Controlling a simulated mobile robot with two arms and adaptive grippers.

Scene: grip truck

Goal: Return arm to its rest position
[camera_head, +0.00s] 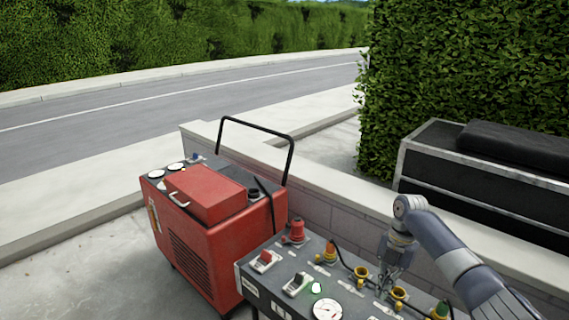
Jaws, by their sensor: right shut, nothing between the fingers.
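My right arm comes in from the lower right, and its wrist bends down over a grey control panel (278,287). My right gripper (384,291) points down close above the panel, among its yellow-ringed fittings. It is shut with nothing between its fingers. Whether the fingertips touch the panel, I cannot tell. My left gripper does not show.
The panel carries a red knob (296,231), switches, a round gauge (327,310) and yellow fittings. A red wheeled machine (195,245) with a black handle stands left of it. Behind are a low wall (325,190), a black case (480,185) and a hedge (470,80). Pavement lies open at left.

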